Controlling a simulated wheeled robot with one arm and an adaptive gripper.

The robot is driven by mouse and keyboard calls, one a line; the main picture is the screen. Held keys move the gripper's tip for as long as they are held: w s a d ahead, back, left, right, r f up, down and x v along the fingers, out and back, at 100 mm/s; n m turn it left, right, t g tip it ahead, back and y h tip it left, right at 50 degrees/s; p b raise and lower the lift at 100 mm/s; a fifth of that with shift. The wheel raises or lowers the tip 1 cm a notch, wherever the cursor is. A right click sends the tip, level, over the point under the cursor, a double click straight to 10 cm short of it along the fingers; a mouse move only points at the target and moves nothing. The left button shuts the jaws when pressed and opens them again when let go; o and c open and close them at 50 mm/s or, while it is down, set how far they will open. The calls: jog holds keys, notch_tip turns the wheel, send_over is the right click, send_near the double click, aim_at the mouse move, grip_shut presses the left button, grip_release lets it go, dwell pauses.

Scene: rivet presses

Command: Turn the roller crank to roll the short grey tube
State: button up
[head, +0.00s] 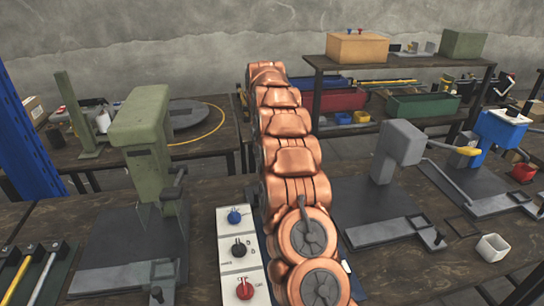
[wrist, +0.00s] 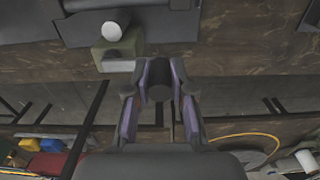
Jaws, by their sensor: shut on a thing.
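In the wrist view, my gripper (wrist: 157,77) has its two purple-sided fingers closed in on a dark rounded piece (wrist: 157,90). This looks like the crank handle, but it is dark and I cannot be sure. A short pale cylinder (wrist: 115,31) shows just above and left of the fingers, by a grey-green block (wrist: 119,50); I cannot tell if it is the short grey tube. In the head view, my copper arm hides my gripper, and I cannot make out the roller or its crank.
In the head view, a green press (head: 145,135) stands left of my arm, and a grey press (head: 400,150) and a blue one (head: 500,130) stand right. A knob panel (head: 230,222) is close by. A shelf (head: 400,64) stands behind.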

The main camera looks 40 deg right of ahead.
jog(key=shift+o, duration=0.2)
jog(key=shift+w+d+r+p, duration=0.1)
jog(key=shift+w+d+p, duration=0.25)
jog(key=shift+w+p, duration=0.3)
jog(key=shift+w+d+r+p, duration=0.1)
jog(key=shift+w+d+p, duration=0.25)
jog(key=shift+w+p, duration=0.3)
jog(key=shift+w+d+f, duration=0.15)
jog(key=shift+w, duration=0.05)
jog(key=shift+w+d+p, duration=0.25)
jog(key=shift+d+p, duration=0.1)
jog(key=shift+p, duration=0.45)
jog(key=o, duration=1.7)
jog(key=shift+d, duration=0.15)
notch_tip(320, 180, up, 7)
jog(key=p, duration=0.4)
